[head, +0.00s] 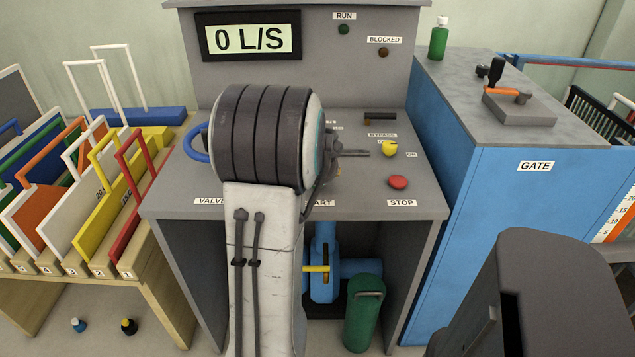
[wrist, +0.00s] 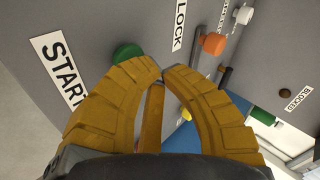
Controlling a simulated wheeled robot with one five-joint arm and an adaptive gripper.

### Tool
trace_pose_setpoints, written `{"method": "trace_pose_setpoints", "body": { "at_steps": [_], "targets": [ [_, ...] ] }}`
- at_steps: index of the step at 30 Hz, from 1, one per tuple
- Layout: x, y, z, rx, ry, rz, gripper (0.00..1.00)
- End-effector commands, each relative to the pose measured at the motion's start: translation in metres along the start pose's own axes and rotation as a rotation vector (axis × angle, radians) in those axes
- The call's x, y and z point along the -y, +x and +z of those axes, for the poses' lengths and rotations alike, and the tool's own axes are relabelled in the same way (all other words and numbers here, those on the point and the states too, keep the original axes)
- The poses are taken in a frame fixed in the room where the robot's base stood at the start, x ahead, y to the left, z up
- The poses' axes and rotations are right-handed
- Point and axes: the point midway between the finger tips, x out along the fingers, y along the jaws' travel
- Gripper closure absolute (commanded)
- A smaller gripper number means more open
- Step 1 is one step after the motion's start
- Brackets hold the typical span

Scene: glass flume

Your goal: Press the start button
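The green start button (wrist: 127,52) sticks out of the grey panel beside the START label (wrist: 60,70) in the wrist view. In the head view my arm hides the button, and only the end of its label (head: 322,203) shows. My gripper (wrist: 160,68) has two curved yellow-brown fingers whose tips come together. It holds nothing that I can see. In the wrist picture the tips appear just right of and below the green button. I cannot tell whether they touch it.
The red stop button (head: 398,182) and a yellow knob (head: 389,149) stand right of my arm on the console. An orange knob (wrist: 213,43) and a white knob (wrist: 243,15) stick out nearby. The display (head: 249,38) reads 0 L/S. The RUN lamp (head: 344,29) looks dark.

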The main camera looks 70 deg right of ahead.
Motion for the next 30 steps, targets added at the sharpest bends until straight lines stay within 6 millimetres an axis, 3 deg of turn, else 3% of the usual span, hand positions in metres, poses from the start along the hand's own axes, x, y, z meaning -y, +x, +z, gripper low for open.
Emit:
{"method": "trace_pose_setpoints", "body": {
  "at_steps": [30],
  "targets": [
    [-0.0056, 0.0059, 0.0023, 0.000, 0.000, 0.000, 1.00]
  ]
}}
